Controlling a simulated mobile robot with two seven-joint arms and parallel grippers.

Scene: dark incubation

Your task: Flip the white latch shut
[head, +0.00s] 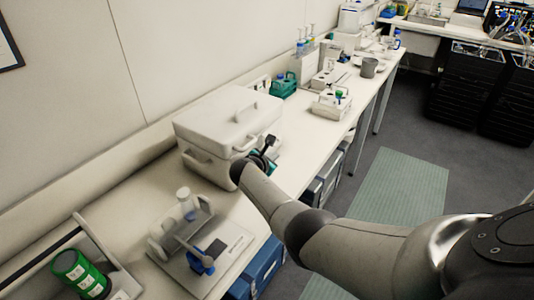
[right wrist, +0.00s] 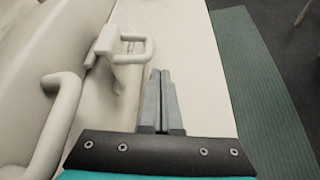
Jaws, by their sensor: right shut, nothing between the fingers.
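The white latch (right wrist: 128,46) is on the side of a white lidded box (head: 213,130). In the right wrist view it is a loop that stands out from the box wall, ahead of and slightly left of my fingertips. In the head view the latch is hidden or too small to tell. My right gripper (head: 267,152) is at the front side of the box. Its two fingers (right wrist: 161,75) are together with nothing between them, and they appear apart from the latch. My left gripper is not in view.
A white side handle (right wrist: 55,125) juts from the box, left of my fingers. A rack with a bottle (head: 186,203) and a green container (head: 80,273) stand on the near bench. Bare bench top lies right of the fingers, with a green floor mat (head: 395,188) beyond.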

